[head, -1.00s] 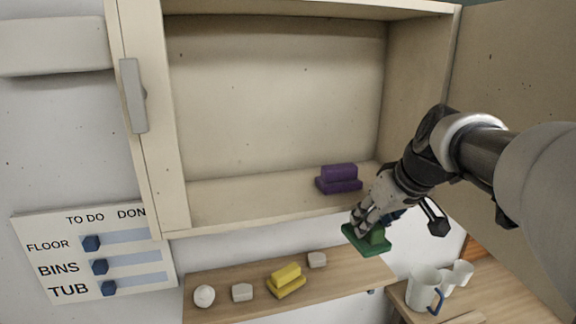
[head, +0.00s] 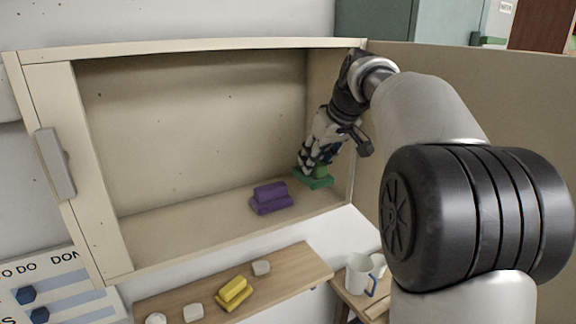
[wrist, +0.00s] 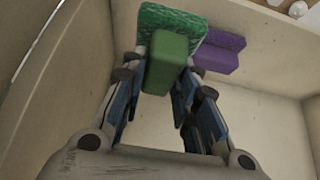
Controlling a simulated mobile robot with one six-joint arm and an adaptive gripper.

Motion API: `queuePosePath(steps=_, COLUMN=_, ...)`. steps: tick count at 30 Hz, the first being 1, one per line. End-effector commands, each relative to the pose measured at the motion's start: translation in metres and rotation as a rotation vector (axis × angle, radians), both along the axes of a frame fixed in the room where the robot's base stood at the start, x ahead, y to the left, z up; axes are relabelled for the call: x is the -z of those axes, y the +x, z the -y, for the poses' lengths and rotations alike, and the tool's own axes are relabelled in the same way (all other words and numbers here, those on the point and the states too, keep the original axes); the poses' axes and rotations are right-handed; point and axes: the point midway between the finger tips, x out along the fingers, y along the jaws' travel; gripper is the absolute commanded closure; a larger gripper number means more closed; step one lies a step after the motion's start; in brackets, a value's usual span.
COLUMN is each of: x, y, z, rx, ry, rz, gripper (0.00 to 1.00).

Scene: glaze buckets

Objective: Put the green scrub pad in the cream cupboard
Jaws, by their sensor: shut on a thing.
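The green scrub pad (head: 316,180) is in my gripper (head: 311,166), at the right part of the open cream cupboard (head: 190,235). In the wrist view the pad (wrist: 172,62) shows its block handle between the two fingers of my gripper (wrist: 165,85), with its wider base beyond. The gripper is shut on the handle. The pad is at or just above the cupboard floor; I cannot tell if it touches. A purple scrub pad (head: 271,199) sits on the cupboard floor to its left, and also shows in the wrist view (wrist: 222,52).
The cupboard's right door (head: 470,100) stands open beside my arm. Below, a wooden shelf (head: 290,268) holds a yellow pad (head: 234,292) and small pale objects. White mugs (head: 360,274) stand at the lower right. The cupboard's left floor is clear.

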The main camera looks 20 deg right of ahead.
Motion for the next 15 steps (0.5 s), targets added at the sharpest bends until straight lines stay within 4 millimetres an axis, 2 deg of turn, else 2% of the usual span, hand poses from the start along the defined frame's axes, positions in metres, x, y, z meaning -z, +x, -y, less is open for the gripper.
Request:
queuePosePath(steps=3, x=-0.003, y=0.026, z=0.005, rx=-0.001, ry=0.001, rz=-0.001, gripper=0.97)
queuePosePath(steps=9, x=-0.002, y=0.055, z=0.01, rx=-0.001, ry=0.001, rz=0.0, gripper=0.97)
queuePosePath(steps=11, x=-0.001, y=0.062, z=0.012, rx=-0.001, ry=0.001, rz=0.0, gripper=0.97)
queuePosePath(steps=15, x=0.02, y=0.06, z=0.012, rx=0.0, ry=0.001, rz=-0.002, gripper=0.97)
